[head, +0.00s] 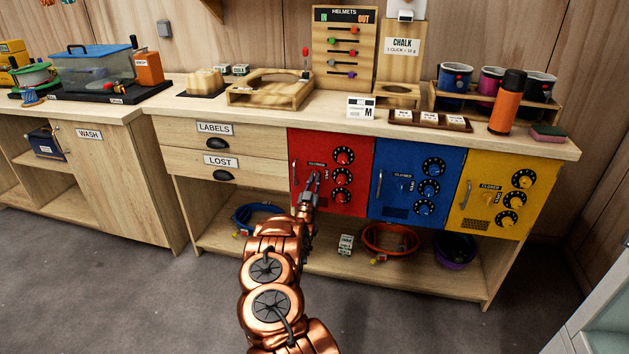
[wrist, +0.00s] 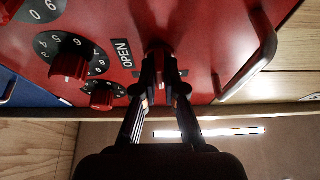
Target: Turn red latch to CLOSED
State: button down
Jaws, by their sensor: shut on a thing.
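The red locker door (head: 301,145) is in the cabinet front, with a CLOSED label (head: 317,164) near its middle. My gripper (head: 312,183) reaches to the door just below that label and hides most of the latch in the head view. In the wrist view, the red latch (wrist: 158,50) is between the fingertips of my gripper (wrist: 162,80), which is shut on it. An OPEN label (wrist: 122,55) is on the door beside the latch. The latch's exact angle is hard to tell behind the fingers.
Black dials with red knobs (head: 343,176) stand close beside the latch, and a metal door handle (head: 295,173) is on its other side. The blue door (head: 389,155) and yellow door (head: 472,180) are to the right. The counter (head: 300,112) overhangs above.

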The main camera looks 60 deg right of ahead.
jog(key=c, duration=1.3)
grip_release()
jog(key=shift+o, duration=0.2)
jog(key=v, duration=1.2)
jog(key=shift+w, duration=0.15)
